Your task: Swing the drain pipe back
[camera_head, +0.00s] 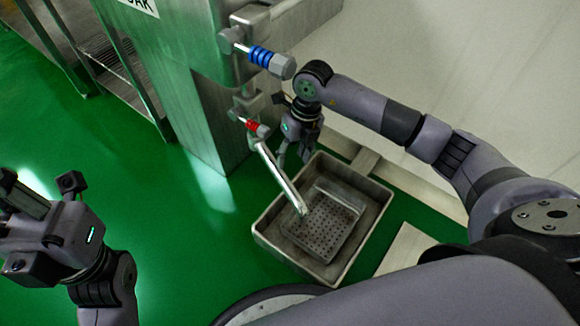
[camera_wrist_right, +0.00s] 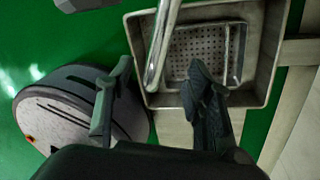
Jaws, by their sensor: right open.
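The drain pipe (camera_head: 278,178) is a bare silver tube. It runs from a fitting with a red-banded handle (camera_head: 254,127) down over a metal basin (camera_head: 262,231), its lower end above the perforated tray. My right gripper (camera_head: 294,158) is open and points down, just right of the pipe's upper part.
A perforated tray (camera_head: 325,226) lies in the basin. A blue-banded handle (camera_head: 260,56) sticks out of the steel machine (camera_head: 180,75) above the pipe, close to my right wrist. Green floor (camera_head: 190,270) is open left of the basin.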

